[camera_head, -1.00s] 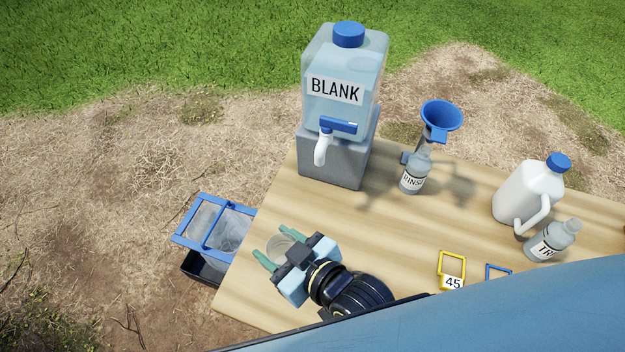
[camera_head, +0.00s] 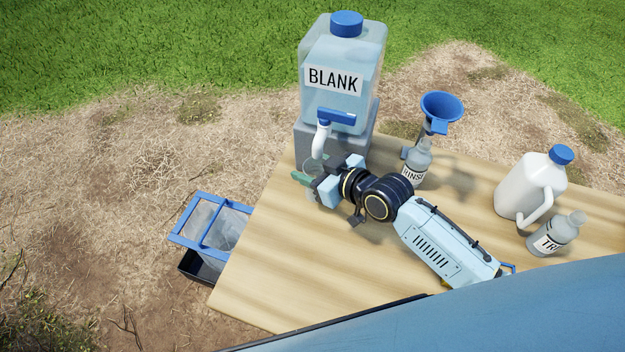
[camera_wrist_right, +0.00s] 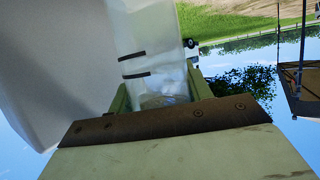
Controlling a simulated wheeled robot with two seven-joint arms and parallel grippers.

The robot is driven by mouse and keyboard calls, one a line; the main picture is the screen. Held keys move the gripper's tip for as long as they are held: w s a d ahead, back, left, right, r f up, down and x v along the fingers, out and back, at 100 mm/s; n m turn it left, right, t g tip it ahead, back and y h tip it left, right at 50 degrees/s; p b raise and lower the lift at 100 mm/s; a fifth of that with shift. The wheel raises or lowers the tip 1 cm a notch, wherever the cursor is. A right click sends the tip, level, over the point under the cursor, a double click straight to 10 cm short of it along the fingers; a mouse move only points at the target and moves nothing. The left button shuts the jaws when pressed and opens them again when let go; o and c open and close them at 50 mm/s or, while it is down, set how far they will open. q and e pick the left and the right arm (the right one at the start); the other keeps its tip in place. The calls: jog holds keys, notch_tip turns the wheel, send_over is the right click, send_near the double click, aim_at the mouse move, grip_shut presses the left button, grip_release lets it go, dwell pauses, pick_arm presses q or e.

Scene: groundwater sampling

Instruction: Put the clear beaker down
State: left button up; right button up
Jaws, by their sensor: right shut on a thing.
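My right gripper (camera_head: 308,182) is shut on the clear beaker (camera_head: 313,166), just below the white spout of the tap on the tank marked BLANK (camera_head: 336,90). The beaker is see-through and mostly hidden by the gripper in the head view. In the right wrist view the beaker (camera_wrist_right: 152,55) stands between the two green fingers, with dark marks on its wall. Whether its base touches the table cannot be told. My left gripper is not in view.
The wooden table (camera_head: 270,270) is bare at its front left. A RINSE bottle (camera_head: 416,163) and blue funnel (camera_head: 441,110) stand right of the tank. A white jug (camera_head: 528,188) and another bottle (camera_head: 555,234) stand further right. A blue-framed bag holder (camera_head: 212,225) is left of the table.

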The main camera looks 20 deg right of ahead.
jog(key=shift+f, duration=0.55)
notch_tip(320, 180, down, 3)
jog(key=shift+w+d+f+b, duration=0.1)
jog(key=shift+f+b, duration=0.05)
jog(key=shift+b, duration=0.55)
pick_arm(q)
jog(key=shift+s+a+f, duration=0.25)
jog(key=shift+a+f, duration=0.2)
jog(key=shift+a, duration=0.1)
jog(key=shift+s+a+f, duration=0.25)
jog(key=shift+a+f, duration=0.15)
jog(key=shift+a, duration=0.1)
pick_arm(e)
jog(key=shift+f, duration=0.15)
jog(key=o, duration=0.9)
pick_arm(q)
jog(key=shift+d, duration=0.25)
pick_arm(e)
jog(key=shift+o, duration=0.2)
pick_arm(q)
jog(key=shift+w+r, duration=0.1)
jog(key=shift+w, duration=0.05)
